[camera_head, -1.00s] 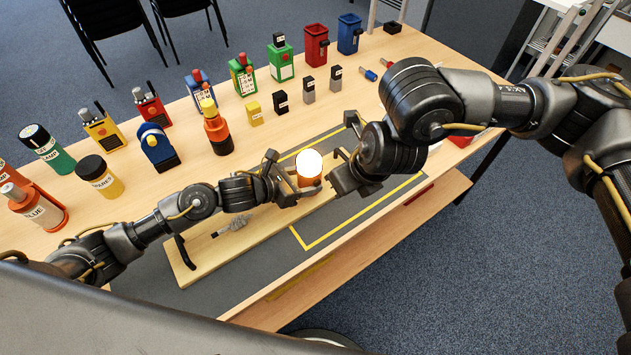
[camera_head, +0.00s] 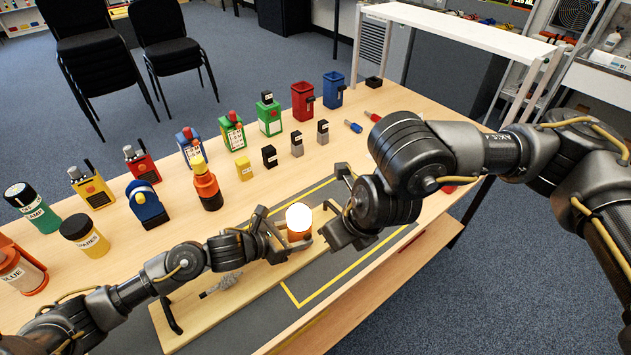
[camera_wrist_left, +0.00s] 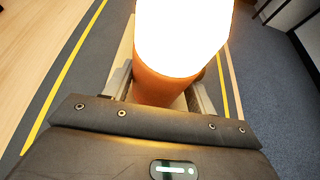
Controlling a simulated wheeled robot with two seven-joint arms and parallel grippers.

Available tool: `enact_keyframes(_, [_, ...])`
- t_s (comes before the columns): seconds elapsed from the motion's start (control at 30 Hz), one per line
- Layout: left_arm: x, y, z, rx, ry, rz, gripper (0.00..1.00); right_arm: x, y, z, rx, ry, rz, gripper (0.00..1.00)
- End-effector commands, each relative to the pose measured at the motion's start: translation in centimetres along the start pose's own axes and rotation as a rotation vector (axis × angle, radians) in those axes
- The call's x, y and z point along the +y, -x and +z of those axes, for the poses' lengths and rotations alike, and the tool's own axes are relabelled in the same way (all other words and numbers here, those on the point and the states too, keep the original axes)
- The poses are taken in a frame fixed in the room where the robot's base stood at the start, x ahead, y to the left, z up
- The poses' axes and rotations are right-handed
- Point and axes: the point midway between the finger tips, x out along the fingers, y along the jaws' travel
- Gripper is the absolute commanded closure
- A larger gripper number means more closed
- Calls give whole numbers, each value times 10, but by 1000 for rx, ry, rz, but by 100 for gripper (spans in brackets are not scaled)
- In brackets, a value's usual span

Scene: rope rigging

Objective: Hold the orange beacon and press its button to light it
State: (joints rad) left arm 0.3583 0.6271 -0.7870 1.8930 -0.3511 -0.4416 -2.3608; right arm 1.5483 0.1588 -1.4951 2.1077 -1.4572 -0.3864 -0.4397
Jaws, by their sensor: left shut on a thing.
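The orange beacon (camera_head: 299,236) has an orange body and a dome that glows bright white. In the left wrist view the beacon (camera_wrist_left: 160,85) stands between the two fingers, its lit top washed out to white. My left gripper (camera_head: 284,238) is shut on the beacon's body and holds it over the wooden board. My right gripper (camera_head: 328,236) is close to the beacon's right side. Its fingers are small and partly hidden by its wrist, so I cannot tell whether they touch the beacon or are open. The button itself cannot be made out.
A wooden board (camera_head: 190,325) with black end brackets lies on the grey mat (camera_head: 340,275) with yellow lines. Behind stand an orange bottle (camera_head: 208,190), a blue device (camera_head: 146,205), a yellow jar (camera_head: 85,235) and several coloured boxes. The mat's front right is clear.

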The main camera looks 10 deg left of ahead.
Motion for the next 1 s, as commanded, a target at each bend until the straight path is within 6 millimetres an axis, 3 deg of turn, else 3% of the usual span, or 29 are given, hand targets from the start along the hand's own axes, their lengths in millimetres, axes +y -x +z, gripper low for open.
enact_keyframes(0.23, [0, 0, -1, 3, 0, 0, 71, 0, 0, 0, 0, 0, 0, 100])
enact_keyframes(0.27, [0, 0, -1, 3, 0, 0, 40, 0, 0, 0, 0, 0, 0, 100])
enact_keyframes(0.43, [0, 0, -1, 2, 0, 0, 18, 0, 0, 0, 0, 0, 0, 100])
enact_keyframes(0.73, [0, 1, 0, 1, 0, 0, 18, 0, 0, 0, 0, 0, 0, 100])
enact_keyframes(1.0, [0, 17, 0, 2, 0, 0, 18, 0, 4, 2, 0, 0, 0, 100])
